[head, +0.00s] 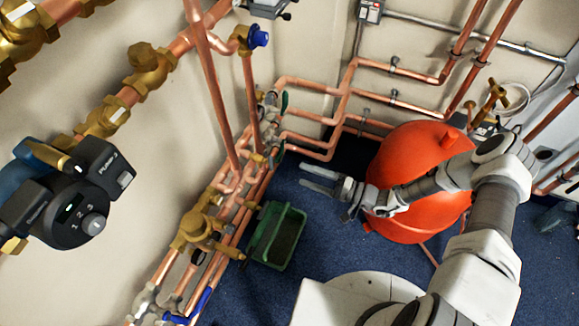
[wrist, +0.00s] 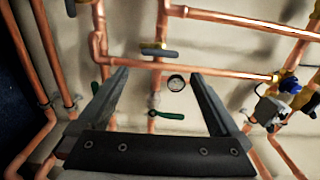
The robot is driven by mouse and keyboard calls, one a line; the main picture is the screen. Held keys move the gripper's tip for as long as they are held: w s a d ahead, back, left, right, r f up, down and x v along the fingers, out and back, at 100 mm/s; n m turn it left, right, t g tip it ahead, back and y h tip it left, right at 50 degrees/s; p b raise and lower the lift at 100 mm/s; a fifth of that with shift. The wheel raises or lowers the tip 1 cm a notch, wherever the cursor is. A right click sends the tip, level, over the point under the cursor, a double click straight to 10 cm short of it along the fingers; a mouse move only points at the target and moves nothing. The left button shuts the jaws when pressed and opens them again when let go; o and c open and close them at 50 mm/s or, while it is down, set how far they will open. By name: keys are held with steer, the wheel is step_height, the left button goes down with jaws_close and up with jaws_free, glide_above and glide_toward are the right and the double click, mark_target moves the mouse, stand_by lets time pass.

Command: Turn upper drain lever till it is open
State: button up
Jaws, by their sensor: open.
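Two green levers sit on the copper pipework near the wall corner in the head view, an upper one (head: 285,102) and a lower one (head: 277,156). No label shows which is the upper drain lever. My gripper (head: 304,177) is open and empty, to the right of the lower green lever and apart from it. In the wrist view, a green lever (wrist: 166,115) lies across a vertical pipe, seen between the open fingers of my gripper (wrist: 160,76). A second green handle (wrist: 95,88) is partly hidden by the left finger. A grey-blue lever (wrist: 160,53) shows above.
A red tank (head: 415,150) stands right behind my gripper and arm. A green bin (head: 277,237) is on the blue floor below the pipes. A round gauge (wrist: 176,83) and a blue-capped valve (wrist: 290,84) sit among the pipes. Brass valves and a pump (head: 70,205) line the left wall.

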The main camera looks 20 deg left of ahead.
steer(key=d, duration=0.7)
steer(key=shift+s+d+p, duration=0.3)
steer(key=shift+s+d, duration=0.05)
steer(key=shift+d, duration=0.05)
steer(key=s+d+r+n+g+h, duration=0.1)
steer(key=d+r+g+h, duration=0.2)
steer(key=r, duration=0.5)
steer(key=s+d+r+n+h, duration=0.15)
steer(key=r+h, duration=0.25)
steer(key=r, duration=0.4)
steer(key=d+r+n+g+h, duration=0.2)
steer(key=d+r+h, duration=0.15)
steer(key=r, duration=0.45)
steer(key=s+d+r+m+t+h, duration=0.2)
steer(key=s+d+r+t+h, duration=0.3)
steer(key=r, duration=0.5)
steer(key=s+d+r+m+t+h, duration=0.2)
steer(key=s+d+r+t+h, duration=0.15)
steer(key=s+r, duration=0.5)
step_height(320, 180, up, 17)
steer(key=a+y+p, duration=0.1)
steer(key=p, duration=1.5)
steer(key=shift+w+p, duration=0.3)
steer(key=shift+w, duration=0.05)
